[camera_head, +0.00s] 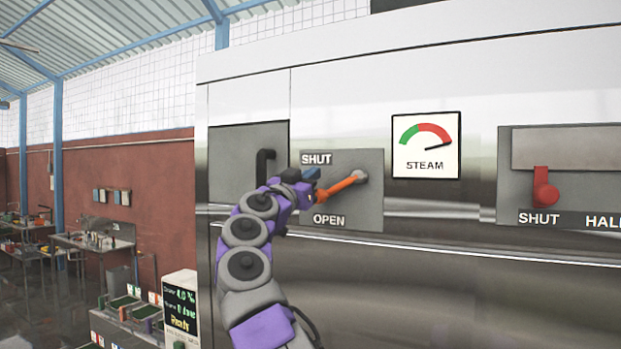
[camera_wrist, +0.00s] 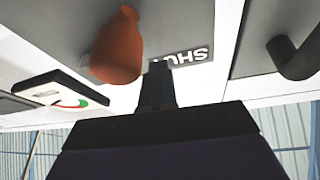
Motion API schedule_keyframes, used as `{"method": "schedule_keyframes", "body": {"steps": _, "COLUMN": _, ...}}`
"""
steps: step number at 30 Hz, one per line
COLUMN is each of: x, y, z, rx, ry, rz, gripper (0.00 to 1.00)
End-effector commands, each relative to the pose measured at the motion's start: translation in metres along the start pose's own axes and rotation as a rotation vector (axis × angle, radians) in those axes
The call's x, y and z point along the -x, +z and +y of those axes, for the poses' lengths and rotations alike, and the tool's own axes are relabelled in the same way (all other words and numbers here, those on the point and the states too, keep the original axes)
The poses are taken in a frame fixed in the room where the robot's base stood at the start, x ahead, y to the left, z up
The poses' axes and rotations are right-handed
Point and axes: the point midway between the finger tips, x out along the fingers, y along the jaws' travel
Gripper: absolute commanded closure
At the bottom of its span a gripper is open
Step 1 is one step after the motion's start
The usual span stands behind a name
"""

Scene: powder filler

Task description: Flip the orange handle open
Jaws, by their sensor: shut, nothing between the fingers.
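The orange handle (camera_head: 338,187) is mounted on a grey plate (camera_head: 367,215). It points left and slightly down from its pivot, between the SHUT label (camera_head: 316,159) above and the OPEN label (camera_head: 328,220) below. My gripper (camera_head: 312,174) is shut and empty, close to the handle's free end and on its SHUT side. In the wrist view, the handle's rounded end (camera_wrist: 117,55) is left of my closed fingers (camera_wrist: 158,80), and the SHUT lettering (camera_wrist: 181,57) appears upside down beside the fingertips. I cannot tell whether the fingers touch the handle.
A black bar handle (camera_head: 264,166) is on a panel left of the plate. A steam gauge (camera_head: 426,146) and a red lever (camera_head: 543,189) are to the right. A display box (camera_head: 180,305) and a workbench (camera_head: 88,243) stand at the left.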

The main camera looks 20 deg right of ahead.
Motion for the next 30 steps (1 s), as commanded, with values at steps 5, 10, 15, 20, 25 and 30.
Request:
{"method": "schedule_keyframes", "body": {"steps": 5, "x": 0.0003, "y": 0.0002, "z": -0.0004, "rx": 0.0, "ry": 0.0, "rz": 0.0, "gripper": 1.0}}
{"method": "schedule_keyframes", "body": {"steps": 10, "x": 0.0006, "y": 0.0, "z": -0.0006, "rx": 0.0, "ry": -0.001, "rz": 0.0, "gripper": 1.0}}
{"method": "schedule_keyframes", "body": {"steps": 15, "x": 0.0006, "y": -0.0001, "z": -0.0006, "rx": 0.0, "ry": -0.001, "rz": 0.0, "gripper": 0.87}}
{"method": "schedule_keyframes", "body": {"steps": 20, "x": 0.0005, "y": 0.0001, "z": -0.0006, "rx": 0.0, "ry": -0.001, "rz": 0.0, "gripper": 0.72}}
{"method": "schedule_keyframes", "body": {"steps": 25, "x": 0.0005, "y": 0.0001, "z": -0.0006, "rx": 0.0, "ry": -0.001, "rz": 0.0, "gripper": 0.55}}
{"method": "schedule_keyframes", "body": {"steps": 30, "x": 0.0005, "y": 0.0001, "z": -0.0006, "rx": 0.0, "ry": -0.001, "rz": 0.0, "gripper": 0.39}}
